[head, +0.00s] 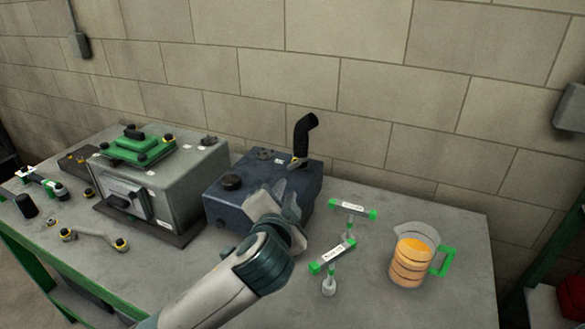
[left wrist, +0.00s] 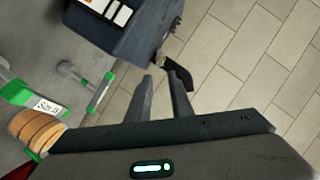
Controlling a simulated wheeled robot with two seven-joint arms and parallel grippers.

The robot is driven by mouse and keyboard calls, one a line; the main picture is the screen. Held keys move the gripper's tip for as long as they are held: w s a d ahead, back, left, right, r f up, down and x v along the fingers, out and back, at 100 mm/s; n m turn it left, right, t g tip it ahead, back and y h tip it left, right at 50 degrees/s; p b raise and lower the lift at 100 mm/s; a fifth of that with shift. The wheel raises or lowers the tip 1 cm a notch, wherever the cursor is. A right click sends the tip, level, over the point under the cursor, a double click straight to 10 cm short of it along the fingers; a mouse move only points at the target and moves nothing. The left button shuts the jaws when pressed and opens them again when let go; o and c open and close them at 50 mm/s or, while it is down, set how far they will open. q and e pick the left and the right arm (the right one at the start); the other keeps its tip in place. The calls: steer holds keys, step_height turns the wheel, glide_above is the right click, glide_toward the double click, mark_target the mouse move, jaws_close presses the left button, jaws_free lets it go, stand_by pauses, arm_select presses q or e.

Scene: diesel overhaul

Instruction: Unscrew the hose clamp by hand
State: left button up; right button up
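A black bent hose (head: 304,135) stands up from the back of a dark blue-grey tank (head: 235,205). A small yellowish hose clamp (head: 297,163) sits around the hose's base. In the left wrist view the hose (left wrist: 179,76) lies just past the fingertips, with the clamp (left wrist: 161,58) at its tank end. My left gripper (head: 290,203) is in front of the tank, short of the clamp. In the left wrist view its two fingers (left wrist: 161,80) are apart with nothing between them. My right gripper is not in view.
Two green-ended T-handle tools (head: 335,256) (head: 353,209) stand right of the tank. A jug of orange liquid (head: 411,257) is farther right. A grey engine block (head: 185,185) with a green cover (head: 137,146) stands left. A block wall (head: 340,80) is behind.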

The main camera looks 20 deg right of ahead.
mark_target(293, 167)
arm_select(q)
steer(key=p+x, duration=0.4)
steer(key=x, duration=0.9)
steer(key=shift+w+d+r, duration=0.1)
steer(key=shift+w+d, duration=0.05)
steer(key=shift+w, duration=0.15)
steer(key=shift+x, duration=1)
jaws_close()
